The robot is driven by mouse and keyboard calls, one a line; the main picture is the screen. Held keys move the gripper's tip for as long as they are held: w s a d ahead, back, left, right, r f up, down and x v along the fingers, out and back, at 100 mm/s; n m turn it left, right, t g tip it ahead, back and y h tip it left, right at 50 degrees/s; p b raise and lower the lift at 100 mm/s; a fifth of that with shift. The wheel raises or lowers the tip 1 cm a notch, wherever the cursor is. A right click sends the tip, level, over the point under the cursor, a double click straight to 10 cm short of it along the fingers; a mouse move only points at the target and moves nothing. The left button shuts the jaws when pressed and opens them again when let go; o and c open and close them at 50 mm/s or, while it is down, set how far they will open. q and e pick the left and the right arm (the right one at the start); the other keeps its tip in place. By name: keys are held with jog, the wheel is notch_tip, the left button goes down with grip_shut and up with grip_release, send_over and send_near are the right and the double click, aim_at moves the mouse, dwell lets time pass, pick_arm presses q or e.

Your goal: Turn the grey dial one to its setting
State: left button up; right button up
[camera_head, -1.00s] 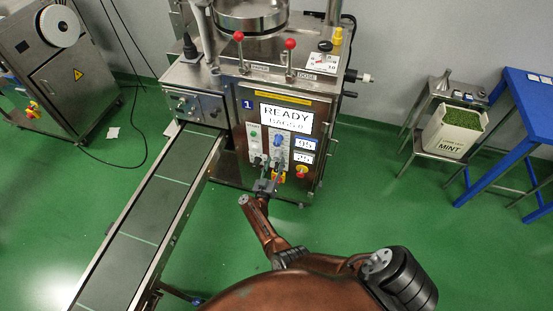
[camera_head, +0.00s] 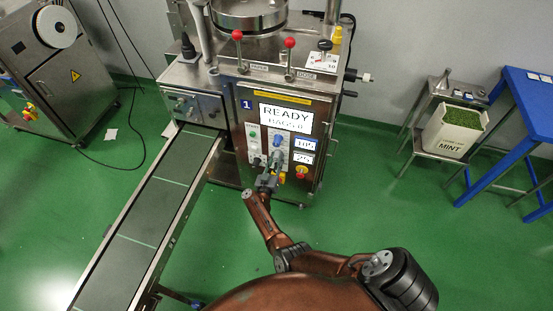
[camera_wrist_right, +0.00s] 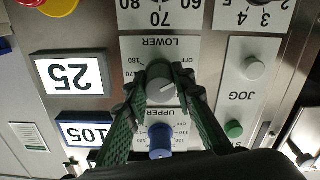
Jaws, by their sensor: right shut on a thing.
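My right gripper (camera_wrist_right: 160,90) is shut on the grey dial (camera_wrist_right: 160,82), with one green-black finger on each side of it. The dial sits on the panel marked LOWER and has a pale pointer mark on its face. In the head view my right gripper (camera_head: 274,163) is at the front panel of the machine (camera_head: 248,130) and mostly hides the grey dial. A blue dial (camera_wrist_right: 159,139) marked UPPER sits beside it and is not held. My left gripper is not in view.
A JOG plate with a grey button (camera_wrist_right: 253,68) and a green button (camera_wrist_right: 233,129) lies on the other side. A conveyor (camera_head: 150,205) runs at the left.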

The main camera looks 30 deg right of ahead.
grip_shut()
jog(key=shift+m, duration=0.3)
jog(key=m, duration=0.5)
jog(key=shift+f+b, duration=0.1)
jog(key=shift+b, duration=0.3)
jog(key=m, duration=0.4)
jog(key=m+b, duration=0.1)
jog(key=m, duration=0.2)
jog(key=shift+m, duration=0.4)
jog(key=m+b, duration=0.1)
jog(key=m, duration=0.4)
jog(key=shift+a, duration=0.1)
pick_arm(q)
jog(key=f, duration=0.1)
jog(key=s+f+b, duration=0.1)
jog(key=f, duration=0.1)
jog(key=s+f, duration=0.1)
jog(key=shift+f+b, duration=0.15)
jog(key=shift+b, duration=0.2)
pick_arm(e)
jog(key=m, duration=0.5)
jog(key=shift+m, duration=0.4)
